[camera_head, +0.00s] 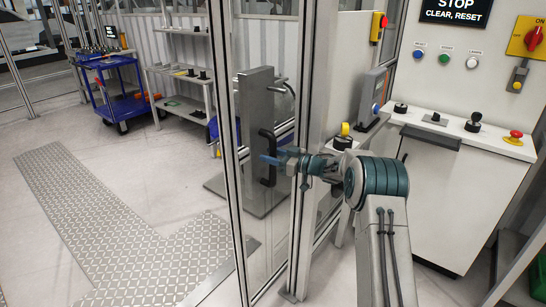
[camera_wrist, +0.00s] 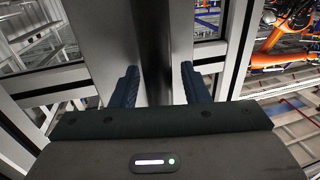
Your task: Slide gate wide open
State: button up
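The gate is a clear panel in a grey metal frame (camera_head: 229,150), in the middle of the head view. Its black upright handle (camera_head: 267,170) shows just left of a silver post. My gripper (camera_head: 276,158) reaches in from the right at handle height, and its blue fingers overlap the handle in this view. In the wrist view my gripper (camera_wrist: 159,84) has its two dark blue fingers spread apart. A dark upright strip (camera_wrist: 151,45) runs between them, with grey metal on both sides. I cannot tell whether the fingers touch the handle.
A white control cabinet (camera_head: 450,195) with buttons stands at the right, close to my arm. A grey pedestal (camera_head: 257,110) stands behind the panel. A blue cart (camera_head: 118,100) and shelves are further back. The floor (camera_head: 150,160) at left is clear.

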jog(key=shift+f, duration=0.1)
jog(key=b+v, duration=0.1)
jog(key=v, duration=1.3)
jog(key=shift+b, duration=0.35)
